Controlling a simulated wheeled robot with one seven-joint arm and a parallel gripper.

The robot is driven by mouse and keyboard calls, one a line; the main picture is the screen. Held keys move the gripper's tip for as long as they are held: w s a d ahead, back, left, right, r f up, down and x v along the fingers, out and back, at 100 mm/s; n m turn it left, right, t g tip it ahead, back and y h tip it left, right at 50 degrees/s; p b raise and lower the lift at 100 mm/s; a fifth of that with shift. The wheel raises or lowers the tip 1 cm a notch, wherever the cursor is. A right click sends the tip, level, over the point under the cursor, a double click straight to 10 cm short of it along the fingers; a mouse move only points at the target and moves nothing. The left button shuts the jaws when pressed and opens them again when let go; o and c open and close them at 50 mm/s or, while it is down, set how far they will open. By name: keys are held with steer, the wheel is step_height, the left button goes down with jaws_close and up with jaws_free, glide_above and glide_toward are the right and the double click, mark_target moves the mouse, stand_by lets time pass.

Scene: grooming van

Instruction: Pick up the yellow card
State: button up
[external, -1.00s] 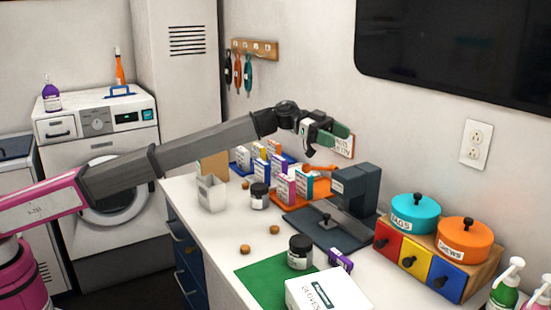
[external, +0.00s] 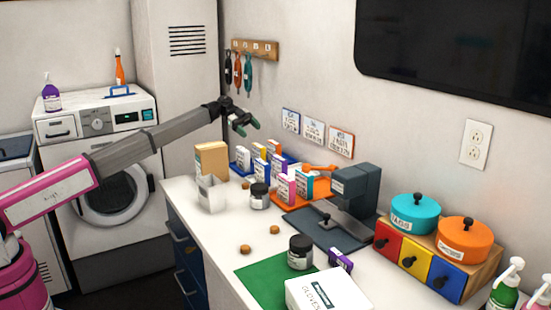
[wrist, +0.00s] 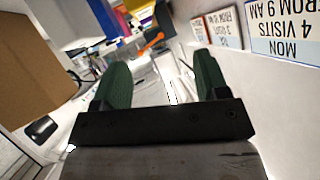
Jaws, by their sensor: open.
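No plainly yellow card can be made out. Three cards hang on the wall in the external view: a blue-edged one (external: 291,120), a middle one (external: 313,131) whose edge colour is unclear, and an orange-edged one (external: 340,142). The blue-edged card, reading "MON 4 VISITS FROM 9 AM", is large at the right of the wrist view (wrist: 285,32). A small box with a yellow-orange side (external: 259,152) stands among the boxes on the counter. My gripper (external: 248,128) is open and empty, above the counter's far end, left of the wall cards; its green fingers (wrist: 160,78) are spread apart.
Below are a tan box (external: 211,160), a white container (external: 211,195) and a dark jar (external: 259,196). A dark grey press-like device (external: 352,195) stands right of the boxes. Hooks with hanging tools (external: 255,49) are on the wall behind. Air around my gripper looks clear.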

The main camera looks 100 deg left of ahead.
mark_target(255, 144)
steer(key=s+a+f, duration=0.1)
steer(key=s+a, duration=0.2)
steer(key=s, duration=0.2)
steer(key=x, duration=1.1)
steer(key=shift+s+d+f, duration=0.2)
steer(key=shift+d+f, duration=0.15)
steer(key=c, duration=1.2)
